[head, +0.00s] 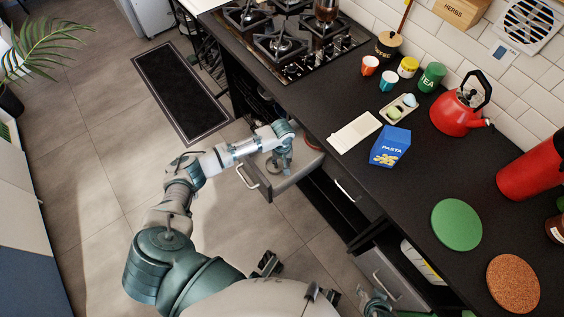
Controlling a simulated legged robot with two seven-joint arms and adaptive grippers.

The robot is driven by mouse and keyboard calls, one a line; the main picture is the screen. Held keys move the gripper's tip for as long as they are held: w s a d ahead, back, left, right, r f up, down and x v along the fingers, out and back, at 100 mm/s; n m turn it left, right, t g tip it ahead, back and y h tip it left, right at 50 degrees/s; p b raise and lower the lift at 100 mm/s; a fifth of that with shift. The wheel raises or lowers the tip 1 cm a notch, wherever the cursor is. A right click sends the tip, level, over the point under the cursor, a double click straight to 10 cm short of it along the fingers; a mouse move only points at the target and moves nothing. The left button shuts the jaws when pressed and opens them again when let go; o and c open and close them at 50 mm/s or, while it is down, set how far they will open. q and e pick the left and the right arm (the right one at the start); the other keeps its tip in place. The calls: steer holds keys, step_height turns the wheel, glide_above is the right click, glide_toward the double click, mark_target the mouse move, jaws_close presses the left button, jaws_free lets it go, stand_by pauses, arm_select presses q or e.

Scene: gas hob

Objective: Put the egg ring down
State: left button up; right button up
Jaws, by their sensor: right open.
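My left gripper (279,166) points down into the open drawer (296,178) below the worktop, at the picture's middle. Its fingers are small and partly merge with the drawer's inside, so I cannot tell whether they are open or shut. I cannot make out the egg ring; it may be hidden at the fingers or in the drawer. A reddish round thing (313,142) shows at the drawer's far end, partly under the worktop edge. My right gripper (377,303) is low at the bottom edge, open, partly cut off, near a lower open drawer.
The black worktop (400,215) carries a gas hob (290,45), cups, an egg tray (399,108), a white board (354,132), a blue pasta box (390,147), a red kettle (459,110), and green (457,224) and cork (513,283) mats. A second drawer (395,280) stands open.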

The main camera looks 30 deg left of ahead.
mark_target(282, 165)
arm_select(q)
steer(key=shift+w+d+r+p, duration=0.1)
steer(key=shift+d+r+p, duration=0.1)
steer(key=shift+r, duration=0.2)
steer(key=shift+d+r+p, duration=0.1)
steer(key=shift+r+p, duration=0.1)
steer(key=shift+r, duration=0.2)
step_height(282, 165, up, 4)
steer(key=shift+r+p, duration=0.15)
steer(key=shift+p, duration=0.6)
step_height(282, 165, up, 6)
steer(key=p, duration=0.1)
steer(key=shift+r+p, duration=0.2)
steer(key=shift+p, duration=0.15)
arm_select(e)
steer(key=s+d+f+g, duration=0.2)
steer(key=s+f, duration=0.1)
steer(key=f, duration=0.4)
steer(key=shift+f+g+h, duration=0.4)
arm_select(q)
steer(key=shift+a, duration=0.2)
arm_select(e)
steer(key=shift+a, duration=0.15)
